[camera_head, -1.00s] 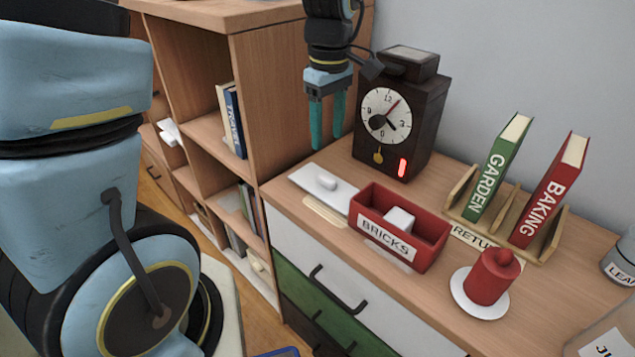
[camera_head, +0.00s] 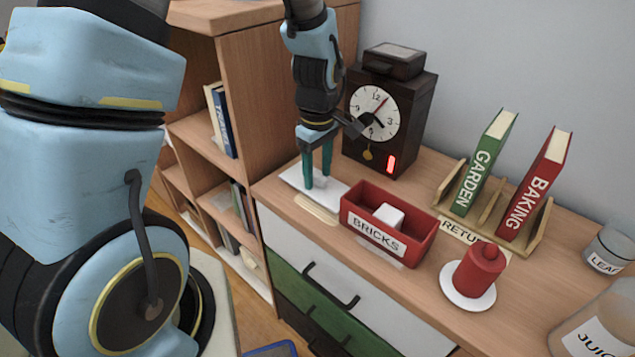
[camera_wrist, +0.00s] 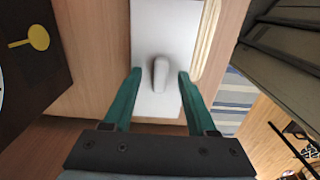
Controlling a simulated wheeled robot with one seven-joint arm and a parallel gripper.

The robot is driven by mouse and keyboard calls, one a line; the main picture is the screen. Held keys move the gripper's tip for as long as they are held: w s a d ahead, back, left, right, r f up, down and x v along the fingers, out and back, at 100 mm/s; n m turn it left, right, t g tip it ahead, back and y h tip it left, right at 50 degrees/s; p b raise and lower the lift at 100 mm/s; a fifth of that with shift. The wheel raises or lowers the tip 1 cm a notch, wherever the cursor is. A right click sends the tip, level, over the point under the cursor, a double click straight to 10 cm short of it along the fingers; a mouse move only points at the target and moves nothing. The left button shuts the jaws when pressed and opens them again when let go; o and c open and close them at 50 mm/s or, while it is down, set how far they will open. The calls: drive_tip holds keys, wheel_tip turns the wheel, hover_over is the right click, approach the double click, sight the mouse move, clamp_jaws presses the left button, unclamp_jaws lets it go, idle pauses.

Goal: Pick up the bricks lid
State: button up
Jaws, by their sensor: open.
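The bricks lid (camera_head: 293,181) is a flat white panel with a small raised handle, lying on the dresser top left of the red bricks box (camera_head: 416,244). The wrist view shows the lid (camera_wrist: 180,35) with its handle (camera_wrist: 160,75) between my fingers. My gripper (camera_head: 318,184) points down over the lid with its teal fingers on either side of the handle. In the wrist view my gripper (camera_wrist: 157,75) is open, with a gap on both sides of the handle. The red box stands open with a white block (camera_head: 389,214) inside.
A dark clock (camera_head: 400,135) stands close behind my gripper. A wooden shelf unit (camera_head: 265,100) rises at the left. A book rack (camera_head: 520,245) and a red canister on a white plate (camera_head: 470,296) are to the right. A pale strip lies in front of the lid.

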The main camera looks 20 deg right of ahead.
drive_tip(key=shift+f, duration=0.1)
drive_tip(key=shift+c, duration=0.2)
clamp_jaws()
idle(0.4)
